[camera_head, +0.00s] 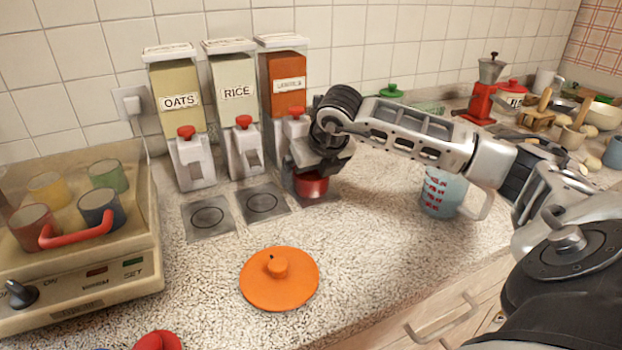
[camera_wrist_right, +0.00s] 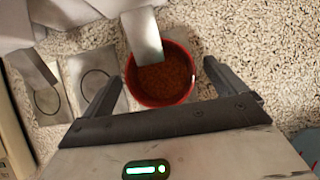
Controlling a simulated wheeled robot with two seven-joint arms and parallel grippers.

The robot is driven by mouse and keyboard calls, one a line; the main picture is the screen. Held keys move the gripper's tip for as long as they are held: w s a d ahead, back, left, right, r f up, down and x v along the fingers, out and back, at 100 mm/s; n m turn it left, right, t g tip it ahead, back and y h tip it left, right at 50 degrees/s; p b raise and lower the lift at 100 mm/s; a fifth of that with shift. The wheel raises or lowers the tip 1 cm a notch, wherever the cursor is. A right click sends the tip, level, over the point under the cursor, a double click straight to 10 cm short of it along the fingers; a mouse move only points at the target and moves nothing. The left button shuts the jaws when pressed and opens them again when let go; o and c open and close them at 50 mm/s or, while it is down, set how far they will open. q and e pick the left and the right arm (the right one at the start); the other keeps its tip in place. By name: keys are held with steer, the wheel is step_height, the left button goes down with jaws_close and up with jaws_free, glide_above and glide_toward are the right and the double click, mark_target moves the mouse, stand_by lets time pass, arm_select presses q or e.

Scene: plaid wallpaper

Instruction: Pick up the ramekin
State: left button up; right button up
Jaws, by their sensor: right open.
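The ramekin (camera_head: 311,187) is small and red and sits under the spout of the lentils dispenser (camera_head: 284,82). In the right wrist view the ramekin (camera_wrist_right: 183,92) is seen from above, holding orange-brown lentils, with the grey spout overlapping its far edge. My right gripper (camera_head: 318,168) is above and in front of the ramekin. In the wrist view its open fingers (camera_wrist_right: 160,74) lie to either side of the ramekin, with a visible gap on each side. My left gripper is not in view.
Oats (camera_head: 178,100) and rice (camera_head: 234,95) dispensers stand to the left, with empty pads before them. An orange lid (camera_head: 279,279) lies in front. A warmer with mugs (camera_head: 80,265) is at left. A measuring jug (camera_head: 443,192) stands to the right, below my right arm.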

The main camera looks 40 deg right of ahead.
steer(key=shift+x, duration=0.95)
steer(key=shift+c, duration=0.3)
steer(key=c, duration=1)
steer(key=shift+c, duration=0.7)
steer(key=shift+r, duration=0.2)
